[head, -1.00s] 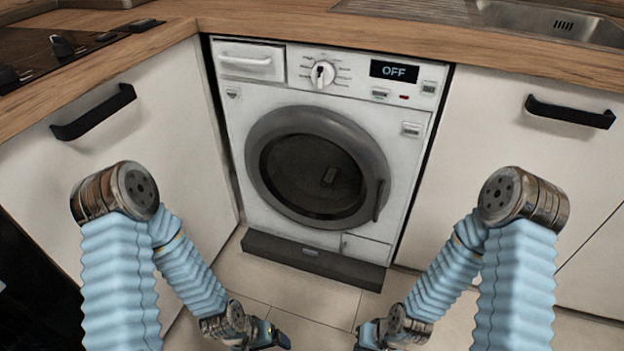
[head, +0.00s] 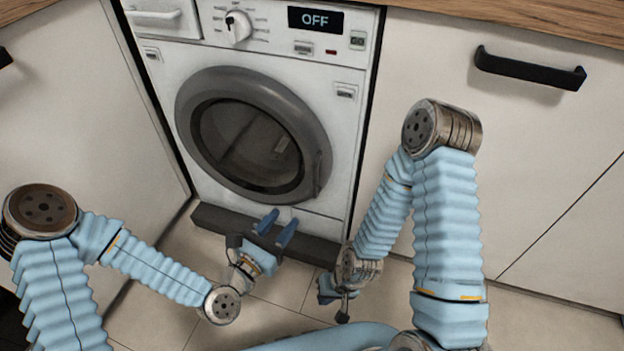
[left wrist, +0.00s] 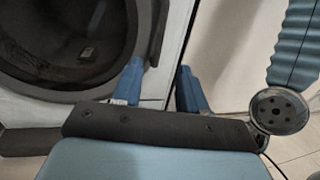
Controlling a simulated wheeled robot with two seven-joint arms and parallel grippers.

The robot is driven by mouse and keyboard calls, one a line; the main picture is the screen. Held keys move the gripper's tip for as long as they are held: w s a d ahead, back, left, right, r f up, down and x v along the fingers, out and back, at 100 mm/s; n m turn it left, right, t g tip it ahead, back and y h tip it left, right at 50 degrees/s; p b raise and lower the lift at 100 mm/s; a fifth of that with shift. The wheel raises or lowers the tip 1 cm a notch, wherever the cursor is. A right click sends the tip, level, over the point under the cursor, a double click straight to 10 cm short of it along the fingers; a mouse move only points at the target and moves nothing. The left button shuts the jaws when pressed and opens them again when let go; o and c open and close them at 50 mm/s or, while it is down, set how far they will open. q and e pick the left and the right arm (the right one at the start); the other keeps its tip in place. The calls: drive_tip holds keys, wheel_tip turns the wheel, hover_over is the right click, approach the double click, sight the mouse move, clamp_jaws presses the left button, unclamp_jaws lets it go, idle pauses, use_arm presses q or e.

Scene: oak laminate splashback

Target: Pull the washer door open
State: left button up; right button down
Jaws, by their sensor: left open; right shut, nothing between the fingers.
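The white washer (head: 350,110) has a round door with a grey ring (head: 200,100) and dark glass. The door looks shut, and its handle (head: 318,172) is on the right side of the ring. The display reads OFF. My left gripper (head: 278,229) is open and empty, in front of the washer's lower edge, below the door. In the left wrist view its two blue fingers (left wrist: 157,88) are apart, with the door handle (left wrist: 158,35) ahead of them, not touching. My right gripper (head: 340,305) is shut, low near the floor at the right of the washer.
A dark plinth (head: 215,218) runs under the washer. White cabinets stand on both sides, the right one with a black bar handle (head: 530,68). A wooden worktop (head: 500,22) lies above. Tiled floor (head: 170,262) is in front.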

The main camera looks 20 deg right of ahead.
sight(314, 181)
use_arm(q)
drive_tip(key=x, duration=1.3)
drive_tip(key=shift+w+d, duration=0.25)
clamp_jaws()
